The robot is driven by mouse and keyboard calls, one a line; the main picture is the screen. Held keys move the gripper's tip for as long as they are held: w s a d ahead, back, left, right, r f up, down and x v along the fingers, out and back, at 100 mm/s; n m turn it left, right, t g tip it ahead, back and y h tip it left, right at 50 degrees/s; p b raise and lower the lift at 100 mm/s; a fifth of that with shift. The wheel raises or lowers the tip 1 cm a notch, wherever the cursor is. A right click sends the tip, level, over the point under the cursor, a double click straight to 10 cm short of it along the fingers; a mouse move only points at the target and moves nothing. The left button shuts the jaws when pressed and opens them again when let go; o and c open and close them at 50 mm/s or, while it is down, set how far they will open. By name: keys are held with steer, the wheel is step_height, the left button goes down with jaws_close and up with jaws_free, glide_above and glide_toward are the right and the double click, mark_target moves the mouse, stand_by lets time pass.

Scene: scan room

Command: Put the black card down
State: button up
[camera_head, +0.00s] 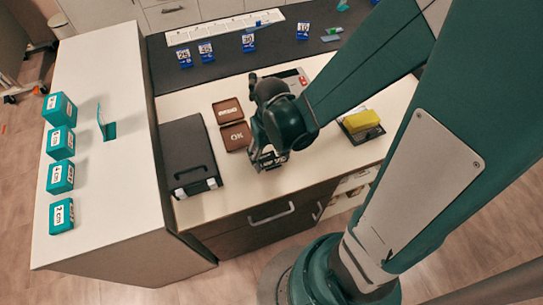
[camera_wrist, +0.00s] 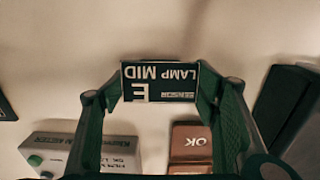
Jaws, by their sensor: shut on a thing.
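My gripper (camera_head: 268,158) is over the pale bench (camera_head: 205,205), in front of the brown trays. In the wrist view my gripper (camera_wrist: 160,88) is shut on a small black card (camera_wrist: 160,71), with one finger at each end. The card's white print reads "LAMP MID" and "E", upside down in that view. Pale bench surface lies behind the card; I cannot tell how high above the bench it is. In the head view the gripper and arm hide the card.
Two brown trays, one marked OK (camera_head: 237,136) and one behind it (camera_head: 227,110), lie left of my gripper. A black case (camera_head: 188,148) stands farther left. A yellow block (camera_head: 361,121) is at right. Teal cubes (camera_head: 61,177) line the left counter. The front bench strip is clear.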

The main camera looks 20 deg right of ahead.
steer(key=shift+f, duration=0.15)
steer(key=o, duration=1)
steer(key=shift+c, duration=0.2)
steer(key=shift+r, duration=0.25)
step_height(320, 180, up, 12)
steer(key=p, duration=0.3)
stand_by(0.6)
step_height(320, 180, up, 17)
steer(key=t, duration=0.7)
glide_above(272, 157)
steer(key=d, duration=0.4)
steer(key=shift+s+f, duration=0.2)
steer(key=shift+s, duration=0.15)
